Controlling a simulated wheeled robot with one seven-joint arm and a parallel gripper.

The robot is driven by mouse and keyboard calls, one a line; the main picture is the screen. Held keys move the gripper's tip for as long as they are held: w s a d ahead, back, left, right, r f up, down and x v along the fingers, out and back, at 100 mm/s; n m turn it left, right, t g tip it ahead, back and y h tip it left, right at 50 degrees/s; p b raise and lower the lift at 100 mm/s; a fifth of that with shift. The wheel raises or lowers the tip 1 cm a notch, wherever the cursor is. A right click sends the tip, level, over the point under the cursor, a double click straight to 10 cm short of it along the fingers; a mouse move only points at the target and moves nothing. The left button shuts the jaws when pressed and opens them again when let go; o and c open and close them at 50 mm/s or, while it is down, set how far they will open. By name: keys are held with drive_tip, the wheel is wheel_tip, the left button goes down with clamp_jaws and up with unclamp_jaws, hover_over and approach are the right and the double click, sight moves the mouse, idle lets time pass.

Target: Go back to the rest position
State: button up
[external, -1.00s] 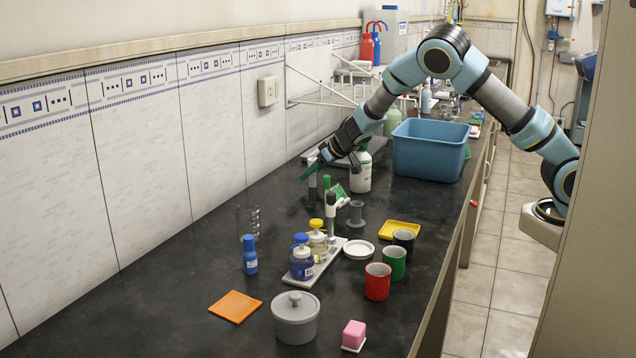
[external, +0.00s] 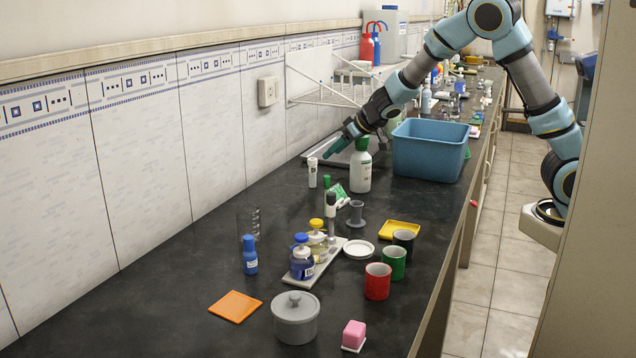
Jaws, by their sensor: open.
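My gripper (external: 344,140) is in the air above the back part of the black bench, at the upper middle of the view. Its green-tipped fingers point down and to the left. It is open, and I see nothing held in it. A white bottle (external: 360,172) with a green cap stands just below and to the right of it. A small white-capped tube (external: 312,172) stands upright to the lower left, apart from the fingers.
A blue bin (external: 430,150) stands to the right of the gripper. Nearer are blue-capped (external: 302,263) and yellow-capped (external: 317,240) bottles, a red mug (external: 377,281), a green mug (external: 394,263) and a grey pot (external: 295,318).

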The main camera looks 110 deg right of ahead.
idle(0.4)
drive_tip(key=a+r+n+y+p, duration=0.25)
drive_tip(key=a+p, duration=0.25)
drive_tip(key=a, duration=0.6)
drive_tip(key=a+r+n+g+y+p, duration=0.15)
drive_tip(key=a+r+p, duration=0.25)
drive_tip(key=a, duration=0.7)
drive_tip(key=a+r+n+y+p, duration=0.15)
drive_tip(key=a+r+p, duration=0.3)
drive_tip(key=a, duration=0.75)
drive_tip(key=s+a+r+n+g+y+p, duration=0.1)
drive_tip(key=s+a+n+p, duration=0.3)
drive_tip(key=a, duration=0.9)
drive_tip(key=s+g, duration=0.1)
drive_tip(key=s, duration=0.2)
drive_tip(key=shift+s+a+r+y, duration=0.2)
drive_tip(key=shift+r+y, duration=0.15)
drive_tip(key=shift+r, duration=0.05)
